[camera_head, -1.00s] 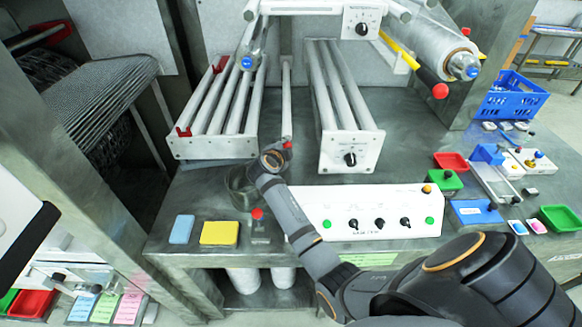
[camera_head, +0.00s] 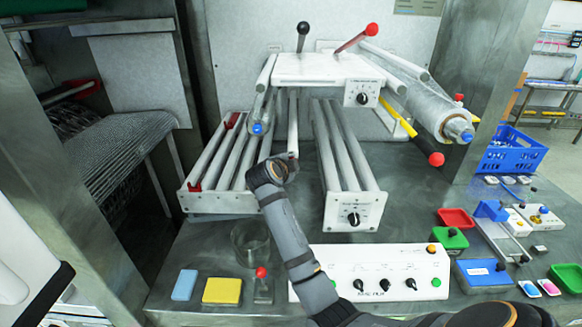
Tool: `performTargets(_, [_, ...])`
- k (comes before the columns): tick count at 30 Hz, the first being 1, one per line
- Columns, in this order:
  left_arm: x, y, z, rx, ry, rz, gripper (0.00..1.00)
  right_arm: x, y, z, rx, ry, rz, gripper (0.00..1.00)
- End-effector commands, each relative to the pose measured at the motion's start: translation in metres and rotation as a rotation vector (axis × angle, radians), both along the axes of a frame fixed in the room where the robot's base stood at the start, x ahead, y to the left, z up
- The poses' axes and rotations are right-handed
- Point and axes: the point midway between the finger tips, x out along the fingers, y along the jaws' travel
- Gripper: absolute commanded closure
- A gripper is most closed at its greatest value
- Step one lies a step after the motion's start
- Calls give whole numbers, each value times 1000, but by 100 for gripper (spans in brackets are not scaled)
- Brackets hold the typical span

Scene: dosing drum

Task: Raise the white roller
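A thin white roller (camera_head: 293,122) runs front to back in the middle of the machine, between a left bank of white rollers (camera_head: 228,160) and a right bank (camera_head: 345,150). I cannot tell for certain which roller the task means. The end of my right arm (camera_head: 270,175) is in front of the thin roller's near end and covers part of it. The fingers of my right gripper are hidden, so its opening and any contact do not show. My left gripper is out of view.
A white top plate (camera_head: 320,67) with a dial and levers is above the rollers. A wrapped film roll (camera_head: 435,112) is at right. Below stand a glass beaker (camera_head: 250,243), a blue pad (camera_head: 185,284), a yellow pad (camera_head: 222,290) and a white control panel (camera_head: 380,270).

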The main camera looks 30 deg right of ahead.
Motion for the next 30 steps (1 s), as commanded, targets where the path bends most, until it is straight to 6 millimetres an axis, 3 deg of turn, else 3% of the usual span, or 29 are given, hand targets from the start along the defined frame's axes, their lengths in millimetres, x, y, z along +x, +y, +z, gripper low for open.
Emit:
performTargets(6, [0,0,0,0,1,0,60,0,0,1,-1,-2,0,100])
performTargets(7, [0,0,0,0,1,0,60,0,0,1,-1,-2,0,65])
performTargets(11, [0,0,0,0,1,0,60,0,0,0,-1,-2,0,48])
performTargets(22, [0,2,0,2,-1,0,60,0,0,5,0,-3,0,46])
performTargets(26, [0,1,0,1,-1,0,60,1,0,29,1,-6,0,46])
performTargets(30, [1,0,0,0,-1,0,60,1,-1,65,-2,-14,-2,46])
